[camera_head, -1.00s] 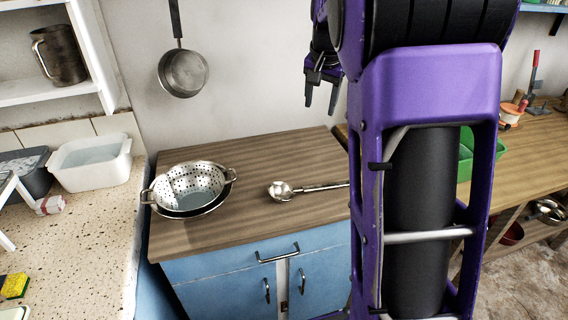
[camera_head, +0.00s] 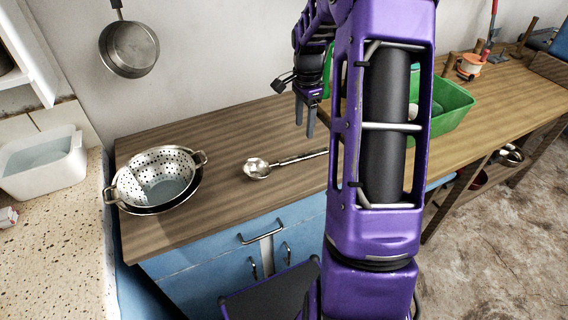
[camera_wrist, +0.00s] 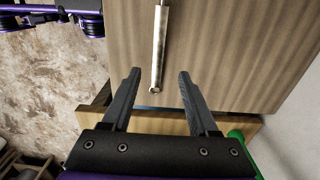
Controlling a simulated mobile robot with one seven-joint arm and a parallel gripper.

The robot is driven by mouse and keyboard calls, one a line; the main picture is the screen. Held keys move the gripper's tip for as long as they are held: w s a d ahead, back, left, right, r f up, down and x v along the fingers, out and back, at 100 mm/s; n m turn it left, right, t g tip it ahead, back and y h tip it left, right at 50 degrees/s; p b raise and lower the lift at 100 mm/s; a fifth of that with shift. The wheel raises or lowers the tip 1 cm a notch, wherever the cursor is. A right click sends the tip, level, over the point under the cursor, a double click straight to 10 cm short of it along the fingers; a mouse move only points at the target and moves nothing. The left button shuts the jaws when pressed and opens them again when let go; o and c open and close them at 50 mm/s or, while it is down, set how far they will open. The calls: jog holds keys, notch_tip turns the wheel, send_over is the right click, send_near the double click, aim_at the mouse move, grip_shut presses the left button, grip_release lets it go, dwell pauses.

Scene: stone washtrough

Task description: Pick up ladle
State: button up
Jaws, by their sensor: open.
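The metal ladle (camera_head: 288,163) lies on the wooden top of the blue cabinet, its round bowl to the left and its handle pointing right, toward my arm. My gripper (camera_head: 305,124) is open and empty, above the countertop near the handle's end. In the wrist view the ladle's handle (camera_wrist: 158,50) runs down from the top edge, and its end lies between the two fingertips (camera_wrist: 158,72) as seen from above. The fingers do not appear to touch it. The bowl is out of the wrist view.
A colander (camera_head: 158,177) in a pan stands left of the ladle. A green crate (camera_head: 446,108) sits on the wooden bench to the right. A saucepan (camera_head: 129,48) hangs on the wall. A white basin (camera_head: 44,165) stands far left. The countertop around the ladle is clear.

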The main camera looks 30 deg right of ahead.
send_over(303, 155)
notch_tip(303, 155, down, 5)
jog(key=shift+w+f, duration=0.1)
jog(key=shift+a+f+b, duration=0.1)
jog(key=shift+f+b, duration=0.35)
jog(key=shift+f, duration=2.2)
jog(key=shift+s, duration=0.2)
jog(key=shift+c, duration=0.3)
grip_shut()
